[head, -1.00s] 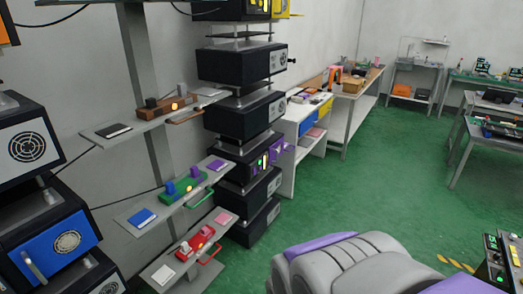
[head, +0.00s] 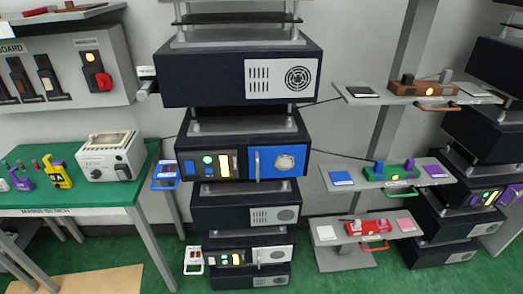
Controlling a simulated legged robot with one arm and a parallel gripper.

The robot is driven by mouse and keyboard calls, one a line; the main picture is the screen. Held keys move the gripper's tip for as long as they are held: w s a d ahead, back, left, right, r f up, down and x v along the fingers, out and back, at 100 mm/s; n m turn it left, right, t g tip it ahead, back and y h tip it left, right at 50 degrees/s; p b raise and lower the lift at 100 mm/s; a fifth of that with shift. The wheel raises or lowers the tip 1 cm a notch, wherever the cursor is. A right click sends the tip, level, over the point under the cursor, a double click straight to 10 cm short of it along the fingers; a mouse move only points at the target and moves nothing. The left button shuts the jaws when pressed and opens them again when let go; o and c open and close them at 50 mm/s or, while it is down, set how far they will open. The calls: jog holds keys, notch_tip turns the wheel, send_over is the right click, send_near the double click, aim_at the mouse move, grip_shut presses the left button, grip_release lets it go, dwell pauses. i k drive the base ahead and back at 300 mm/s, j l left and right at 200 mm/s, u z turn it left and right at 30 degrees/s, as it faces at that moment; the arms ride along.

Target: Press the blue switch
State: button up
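A black rack unit in the middle of the head view has a blue door (head: 278,164) on its right half. My gripper is not in view.
A green-topped bench (head: 70,195) with a white device (head: 110,160) stands at left. Grey shelves (head: 340,184) with lever fixtures project at right. Green floor (head: 300,278) shows in front.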

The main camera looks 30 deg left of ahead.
aim_at(188, 165)
jog(key=u, duration=1.85)
